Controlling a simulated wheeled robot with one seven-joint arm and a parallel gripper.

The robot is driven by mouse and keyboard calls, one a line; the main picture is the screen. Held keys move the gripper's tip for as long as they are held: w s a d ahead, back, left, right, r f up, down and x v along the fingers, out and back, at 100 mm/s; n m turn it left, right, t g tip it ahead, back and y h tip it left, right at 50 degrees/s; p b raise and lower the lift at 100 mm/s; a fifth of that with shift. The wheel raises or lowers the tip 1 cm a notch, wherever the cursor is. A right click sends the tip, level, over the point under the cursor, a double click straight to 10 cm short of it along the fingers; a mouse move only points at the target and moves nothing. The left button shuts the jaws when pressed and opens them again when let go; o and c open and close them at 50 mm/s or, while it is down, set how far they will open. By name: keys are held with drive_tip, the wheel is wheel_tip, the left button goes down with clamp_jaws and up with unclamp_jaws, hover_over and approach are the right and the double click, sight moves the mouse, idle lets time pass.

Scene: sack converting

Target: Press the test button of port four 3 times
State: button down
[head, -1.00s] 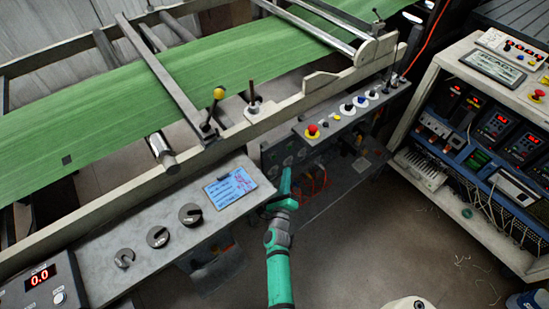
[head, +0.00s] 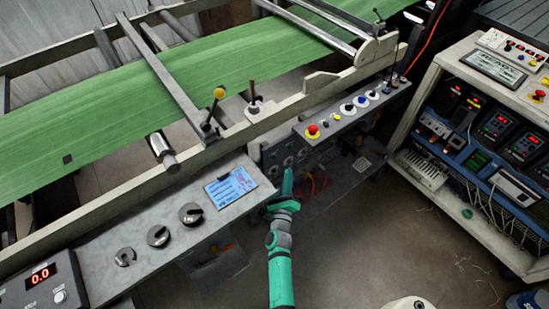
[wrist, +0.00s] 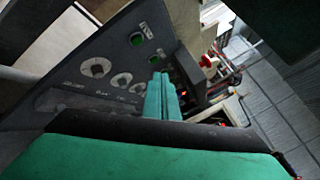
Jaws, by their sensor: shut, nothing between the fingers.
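My gripper (head: 287,176) is shut and empty, held in front of a dark grey panel (head: 270,155) below the machine rail. In the wrist view the closed green fingers (wrist: 161,80) point at the same panel (wrist: 70,85). One green button (wrist: 137,39) is at the panel's upper part, and a second green button (wrist: 155,60) is just above the fingertips. A row of round fittings (wrist: 95,67) lies left of the fingers. The labels are too small to read, so I cannot tell which is port four, nor whether the fingertips touch the panel.
A ledge with a red button (head: 313,131) and several coloured controls overhangs to the right. A sloped console (head: 130,225) with dark knobs and a blue display is at left. Loose wires (head: 318,183) hang right of my gripper. A cabinet (head: 445,85) stands at right; floor between is open.

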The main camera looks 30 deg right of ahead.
sight(274, 157)
drive_tip(key=shift+s+d, duration=0.15)
drive_tip(key=shift+s, duration=1.35)
drive_tip(key=shift+w, duration=0.1)
drive_tip(key=w, duration=0.8)
drive_tip(key=shift+w+a, duration=0.25)
drive_tip(key=shift+a, duration=0.15)
drive_tip(key=shift+w, duration=0.15)
drive_tip(key=shift+a, duration=0.1)
idle(0.4)
idle(0.4)
